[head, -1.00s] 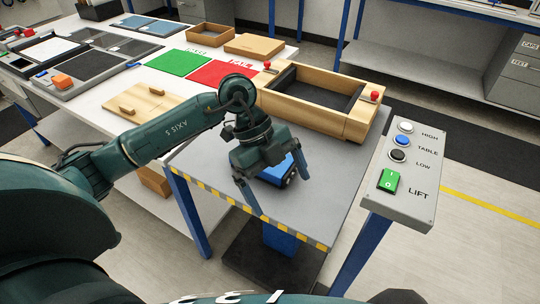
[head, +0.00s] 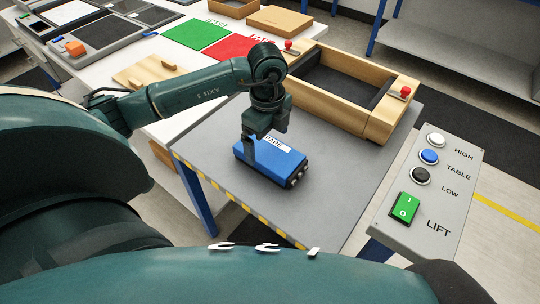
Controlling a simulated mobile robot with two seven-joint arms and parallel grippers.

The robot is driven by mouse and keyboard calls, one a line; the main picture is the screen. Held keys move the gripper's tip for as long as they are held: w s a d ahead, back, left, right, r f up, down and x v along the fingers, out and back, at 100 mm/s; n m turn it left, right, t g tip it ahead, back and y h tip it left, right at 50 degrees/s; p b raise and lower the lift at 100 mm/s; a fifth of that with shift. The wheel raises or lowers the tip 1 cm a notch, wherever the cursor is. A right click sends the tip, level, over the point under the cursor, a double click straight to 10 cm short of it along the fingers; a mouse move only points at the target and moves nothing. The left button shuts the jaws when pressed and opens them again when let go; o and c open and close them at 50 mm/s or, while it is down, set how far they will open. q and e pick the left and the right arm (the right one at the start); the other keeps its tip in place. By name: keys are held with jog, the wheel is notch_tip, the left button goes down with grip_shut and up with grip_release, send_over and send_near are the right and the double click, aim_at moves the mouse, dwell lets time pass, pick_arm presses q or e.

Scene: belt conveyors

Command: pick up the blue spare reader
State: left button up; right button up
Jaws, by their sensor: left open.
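The blue spare reader (head: 280,165) is a blue box with a white label, partly covered so only some letters show. It lies flat on the grey table top (head: 215,150) with yellow-black striped edging. My left gripper (head: 261,142) is over the reader's left half, pointing down. One finger shows in front of the reader's near side; the other finger is hidden. The jaws are open, and I cannot tell whether they touch the reader. My right gripper is not in view.
A wooden tray with a dark inside (head: 345,83) stands behind the reader, with red knobs. A lift control panel (head: 428,195) with several buttons stands to the right. Green (head: 195,34) and red (head: 235,48) mats lie on the white table behind. The grey top in front of the tray is mostly clear.

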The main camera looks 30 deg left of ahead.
aim_at(270, 151)
pick_arm(q)
jog(key=f, duration=0.5)
jog(key=shift+w+d, duration=0.15)
jog(key=shift+d, duration=0.15)
jog(key=shift+c, duration=0.2)
jog(key=c, duration=1.2)
